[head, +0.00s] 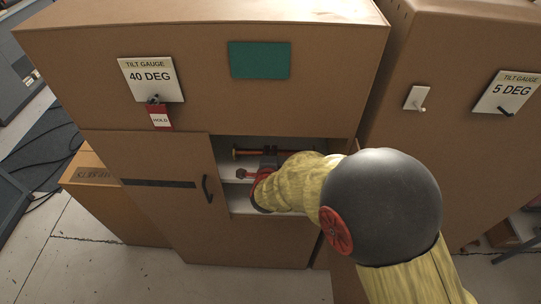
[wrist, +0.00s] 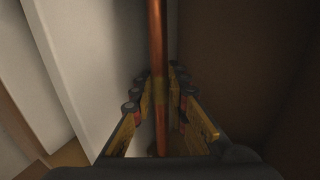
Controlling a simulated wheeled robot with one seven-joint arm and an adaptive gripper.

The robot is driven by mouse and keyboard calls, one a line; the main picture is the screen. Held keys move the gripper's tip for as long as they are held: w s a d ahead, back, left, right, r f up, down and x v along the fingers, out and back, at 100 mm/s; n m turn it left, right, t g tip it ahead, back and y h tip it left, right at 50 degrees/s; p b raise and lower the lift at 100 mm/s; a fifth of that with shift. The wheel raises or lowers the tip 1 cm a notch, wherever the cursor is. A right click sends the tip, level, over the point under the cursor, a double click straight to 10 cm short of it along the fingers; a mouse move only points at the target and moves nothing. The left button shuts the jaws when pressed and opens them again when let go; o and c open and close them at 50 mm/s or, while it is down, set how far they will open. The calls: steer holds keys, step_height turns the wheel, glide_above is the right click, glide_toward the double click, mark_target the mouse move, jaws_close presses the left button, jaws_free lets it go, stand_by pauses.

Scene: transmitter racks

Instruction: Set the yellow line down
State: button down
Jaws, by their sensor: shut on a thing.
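In the wrist view a long copper-coloured line (wrist: 157,45) with a dull yellowish band runs between the fingers of my gripper (wrist: 156,98). My gripper is shut on this line. In the head view my gripper (head: 267,164) reaches into the cabinet opening. A thin yellow-orange line (head: 247,152) lies level across the opening there, with a thicker end at its left. A red-orange piece (head: 242,173) sits just below it; I cannot tell what it joins. My arm hides the right part of the opening.
The brown cabinet (head: 130,40) has a "40 DEG" gauge (head: 152,79), a red "HOLD" tag (head: 160,117) and a green panel (head: 259,60). Its door (head: 150,210) is left of the opening. White shelf surfaces (head: 240,202) show inside. A second cabinet (head: 440,130) stands close at right.

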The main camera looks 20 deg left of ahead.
steer(key=shift+w, duration=0.15)
steer(key=c, duration=2.2)
jaws_free()
steer(key=shift+f, duration=0.2)
steer(key=shift+o, duration=0.8)
steer(key=shift+r, duration=0.2)
steer(key=p+v, duration=0.1)
steer(key=v, duration=1.1)
steer(key=shift+p, duration=0.4)
steer(key=shift+f, duration=0.1)
